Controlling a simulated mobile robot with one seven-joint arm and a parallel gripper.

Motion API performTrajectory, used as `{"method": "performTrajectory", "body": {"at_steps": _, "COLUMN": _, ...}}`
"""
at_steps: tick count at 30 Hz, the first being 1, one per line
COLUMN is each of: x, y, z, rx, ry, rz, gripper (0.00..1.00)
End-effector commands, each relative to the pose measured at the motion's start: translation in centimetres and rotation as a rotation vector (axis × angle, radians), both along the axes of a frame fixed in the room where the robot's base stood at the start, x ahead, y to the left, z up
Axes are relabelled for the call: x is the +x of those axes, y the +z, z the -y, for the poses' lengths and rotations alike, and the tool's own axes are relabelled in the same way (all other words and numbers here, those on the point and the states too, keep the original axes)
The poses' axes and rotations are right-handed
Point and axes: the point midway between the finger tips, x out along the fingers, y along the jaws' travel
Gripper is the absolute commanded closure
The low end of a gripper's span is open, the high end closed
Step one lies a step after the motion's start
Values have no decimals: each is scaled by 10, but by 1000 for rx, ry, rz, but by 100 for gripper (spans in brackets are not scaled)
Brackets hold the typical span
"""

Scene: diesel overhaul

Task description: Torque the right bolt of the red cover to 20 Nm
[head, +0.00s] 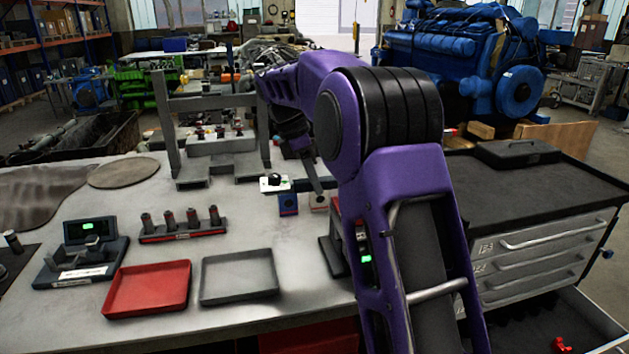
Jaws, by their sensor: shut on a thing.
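My gripper (301,150) is small in the head view, pointing down over the middle of the bench, left of my purple arm. It is shut on a dark grey bar-like tool (316,179), which slants down to the right. The tool's lower end is near small blocks, and I cannot tell whether it touches anything. A grey block (222,146) with small red and dark parts on top stands behind, by a grey frame. I cannot tell for certain which part is the red cover, and its right bolt cannot be made out.
A blue-fronted block (288,204) and a white piece with a black knob (274,184) are close below the gripper. A socket rack (183,234), red tray (147,288), grey tray (239,277) and display unit (82,258) are nearer. The grey frame (166,130) is an obstacle.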

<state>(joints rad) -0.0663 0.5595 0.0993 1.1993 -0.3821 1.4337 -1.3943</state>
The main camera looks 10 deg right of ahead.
Motion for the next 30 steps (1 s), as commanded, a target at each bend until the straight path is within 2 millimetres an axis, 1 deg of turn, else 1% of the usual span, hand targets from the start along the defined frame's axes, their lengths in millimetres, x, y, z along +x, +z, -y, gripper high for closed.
{"method": "performTrajectory", "body": {"at_steps": 5, "x": 2, "y": 2, "z": 0, "rx": 0, "ry": 3, "rz": 8, "gripper": 100}}
{"method": "performTrajectory", "body": {"at_steps": 14, "x": 10, "y": 2, "z": 0, "rx": 0, "ry": -44, "rz": 8, "gripper": 100}}
{"method": "performTrajectory", "body": {"at_steps": 25, "x": 12, "y": 2, "z": 0, "rx": 0, "ry": -53, "rz": 8, "gripper": 100}}
{"method": "performTrajectory", "body": {"at_steps": 30, "x": 17, "y": 1, "z": 1, "rx": 0, "ry": -84, "rz": 7, "gripper": 100}}
